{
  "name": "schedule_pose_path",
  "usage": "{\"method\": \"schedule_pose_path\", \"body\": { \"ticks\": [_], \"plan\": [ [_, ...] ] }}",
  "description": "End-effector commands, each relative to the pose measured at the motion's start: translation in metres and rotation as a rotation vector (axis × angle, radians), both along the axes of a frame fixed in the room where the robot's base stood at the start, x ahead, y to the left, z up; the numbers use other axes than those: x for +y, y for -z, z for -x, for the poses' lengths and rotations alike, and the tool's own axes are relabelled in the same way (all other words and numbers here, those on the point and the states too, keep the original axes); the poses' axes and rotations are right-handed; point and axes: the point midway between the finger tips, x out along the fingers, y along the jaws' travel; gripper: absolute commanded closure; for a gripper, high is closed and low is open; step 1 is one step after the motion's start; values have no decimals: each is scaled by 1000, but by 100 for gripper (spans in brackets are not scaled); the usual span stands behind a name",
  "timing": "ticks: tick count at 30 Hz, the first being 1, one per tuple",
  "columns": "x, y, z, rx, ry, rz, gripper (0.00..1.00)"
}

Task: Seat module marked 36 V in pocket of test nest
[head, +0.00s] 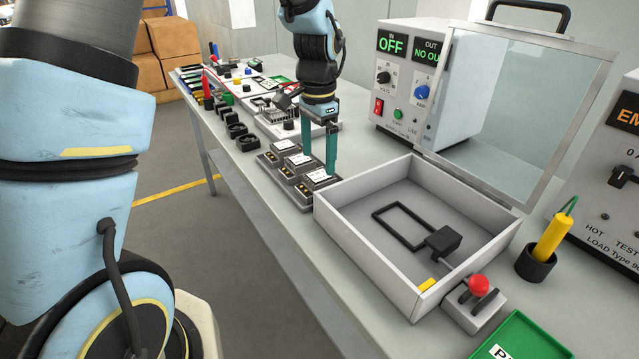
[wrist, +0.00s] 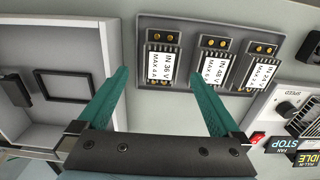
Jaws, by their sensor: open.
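The module marked 36 V (wrist: 160,65) sits at the left end of a row of three in a grey rack (wrist: 190,20), with its label facing up. It is the module nearest the open box in the head view (head: 322,178). My gripper (wrist: 160,72) is open, its teal fingers on either side of that module, apart from it as far as I can see. The gripper also shows in the head view (head: 320,160). The test nest (head: 350,195) is a white-walled box, its clear lid raised. Its empty pocket is a black rectangular frame (head: 376,213) on the floor.
The modules marked 48 V (wrist: 213,65) and 24 V (wrist: 258,70) sit right of the 36 V one. A black clamp (head: 443,240) stands beside the pocket. A red-knobbed switch (head: 478,287) and a green tray (head: 520,340) lie near the box. A power supply (head: 425,80) stands behind.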

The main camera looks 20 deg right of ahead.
Motion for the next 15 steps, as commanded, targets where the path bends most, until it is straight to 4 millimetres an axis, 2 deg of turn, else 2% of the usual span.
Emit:
{"method": "schedule_pose_path", "body": {
  "ticks": [9, 15],
  "plan": [
    [-3, 39, -1, 4, 1, -3, 0],
    [-3, 49, -2, 0, 0, 0, 0]
  ]
}}
